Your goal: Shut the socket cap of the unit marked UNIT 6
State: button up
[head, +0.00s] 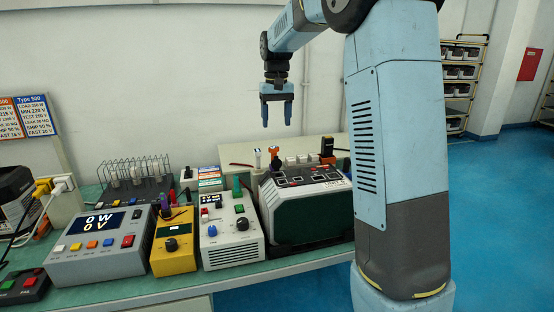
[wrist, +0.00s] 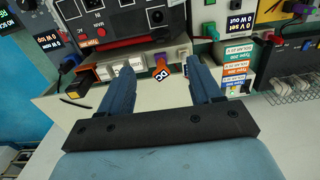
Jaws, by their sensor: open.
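I cannot read the mark UNIT 6 in either view, and I cannot make out a socket cap for certain. A row of small white blocks (head: 299,159) stands behind the large dark instrument (head: 308,208); the row also shows in the wrist view (wrist: 105,72). A dark upright piece (head: 327,147) stands at the row's right end; a dark piece also shows at the row's left in the wrist view (wrist: 77,87). My gripper (head: 277,122) is open and empty, raised above the back of the bench. In the wrist view its fingers (wrist: 162,68) point toward the row.
An orange tagged piece (head: 273,153) stands by the row, marked DC in the wrist view (wrist: 162,71). A grey meter (head: 103,258), yellow box (head: 173,243) and white box (head: 231,240) line the bench front. A wire rack (head: 135,172) stands behind them.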

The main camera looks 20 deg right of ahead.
aim_at(277, 158)
notch_tip(277, 158, down, 14)
jog(key=shift+w+r, duration=0.1)
dwell(0.5)
jog(key=shift+c, duration=0.2)
jog(key=c, duration=0.9)
jog(key=shift+d, duration=0.1)
jog(key=shift+c, duration=0.4)
